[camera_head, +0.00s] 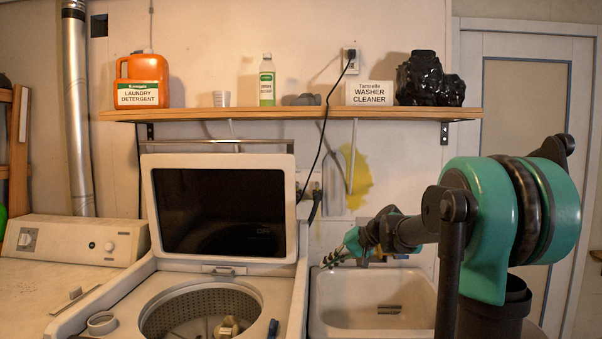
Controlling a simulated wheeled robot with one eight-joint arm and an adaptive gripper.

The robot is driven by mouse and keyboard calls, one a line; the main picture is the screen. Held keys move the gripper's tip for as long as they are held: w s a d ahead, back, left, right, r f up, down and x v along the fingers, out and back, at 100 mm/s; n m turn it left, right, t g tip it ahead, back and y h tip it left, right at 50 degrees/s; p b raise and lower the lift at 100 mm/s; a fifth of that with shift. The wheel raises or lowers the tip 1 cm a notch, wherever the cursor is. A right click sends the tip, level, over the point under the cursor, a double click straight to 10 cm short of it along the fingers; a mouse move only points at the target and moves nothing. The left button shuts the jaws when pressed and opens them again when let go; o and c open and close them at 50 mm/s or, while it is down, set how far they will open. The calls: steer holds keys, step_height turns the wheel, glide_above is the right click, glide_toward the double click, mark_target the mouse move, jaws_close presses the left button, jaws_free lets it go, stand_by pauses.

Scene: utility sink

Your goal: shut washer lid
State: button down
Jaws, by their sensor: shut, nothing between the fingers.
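The washer lid (279,170) stands upright and open at the back of the washer (271,290), its dark glass panel facing me. The round drum (190,308) is uncovered below it, with a pale object (228,326) inside. My gripper (331,259) is shut and empty. It is to the right of the lid, over the back left part of the sink, and points left. It appears apart from the lid, though the depth between them is hard to judge.
A wooden shelf (300,115) with bottles and boxes runs above the lid. A black cord (327,130) hangs beside the lid's right edge. The white sink (345,325) adjoins the washer, and another appliance (60,285) stands to the left.

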steer(key=w+r+m+t+y, duration=0.1)
steer(key=w+r+y, duration=0.3)
steer(key=w+r, duration=0.8)
steer(key=w+r+t+y, duration=0.1)
steer(key=w+r+y, duration=0.3)
steer(key=w+r, duration=0.85)
steer(key=a+r, duration=0.2)
steer(key=a, duration=0.7)
steer(key=shift+s+a, duration=0.1)
steer(key=shift+s, duration=1.65)
